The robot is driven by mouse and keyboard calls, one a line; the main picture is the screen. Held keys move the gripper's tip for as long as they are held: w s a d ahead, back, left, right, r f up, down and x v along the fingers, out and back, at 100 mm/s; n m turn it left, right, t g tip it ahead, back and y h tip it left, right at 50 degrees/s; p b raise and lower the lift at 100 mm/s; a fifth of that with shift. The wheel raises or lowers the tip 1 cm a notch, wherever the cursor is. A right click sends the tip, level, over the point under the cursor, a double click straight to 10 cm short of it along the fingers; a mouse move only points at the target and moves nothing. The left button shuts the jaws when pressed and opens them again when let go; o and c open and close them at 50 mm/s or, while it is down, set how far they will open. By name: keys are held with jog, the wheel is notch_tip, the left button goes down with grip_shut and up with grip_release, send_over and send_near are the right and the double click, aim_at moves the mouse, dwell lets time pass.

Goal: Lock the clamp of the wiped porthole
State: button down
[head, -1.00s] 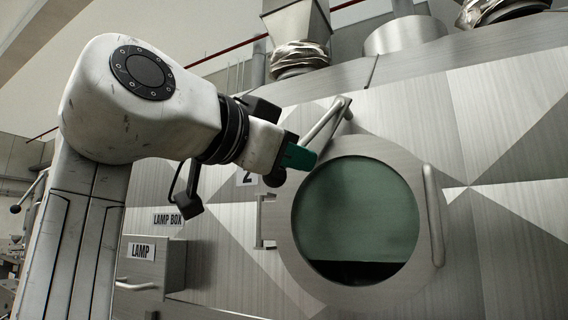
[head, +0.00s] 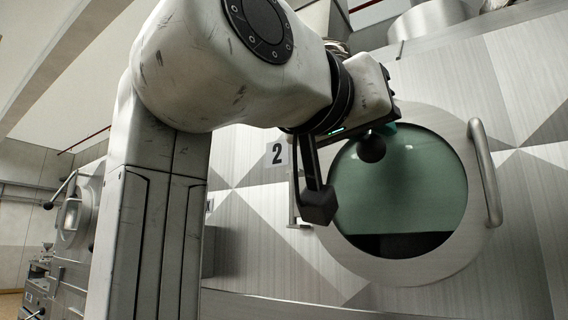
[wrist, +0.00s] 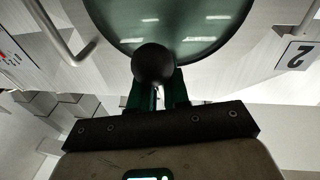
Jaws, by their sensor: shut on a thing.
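The porthole has a round metal rim (head: 470,255) and greenish glass (head: 410,185) with a dark band at the bottom. Its door is flush with the hood face. The clamp's dark ball knob (head: 372,148) is in front of the upper left glass; it also shows in the wrist view (wrist: 152,63). My gripper (head: 387,130), with teal fingers, is shut on the clamp lever beside the knob. The fingers (wrist: 158,92) also show in the wrist view. The lever bar and its pivot are hidden behind my gripper and wrist.
A bar handle (head: 485,172) stands out at the porthole's right side. A plate marked 2 (head: 277,153) is to its left. Another porthole (head: 73,216) with its own lever is at the far left. The hood face right of the bar handle is clear.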

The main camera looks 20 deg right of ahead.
jog(key=shift+s+r, duration=0.1)
dwell(0.3)
jog(key=c, duration=1.2)
grip_release()
jog(key=shift+d, duration=0.1)
jog(key=b+v, duration=0.2)
jog(key=v, duration=0.9)
jog(key=shift+b, duration=0.4)
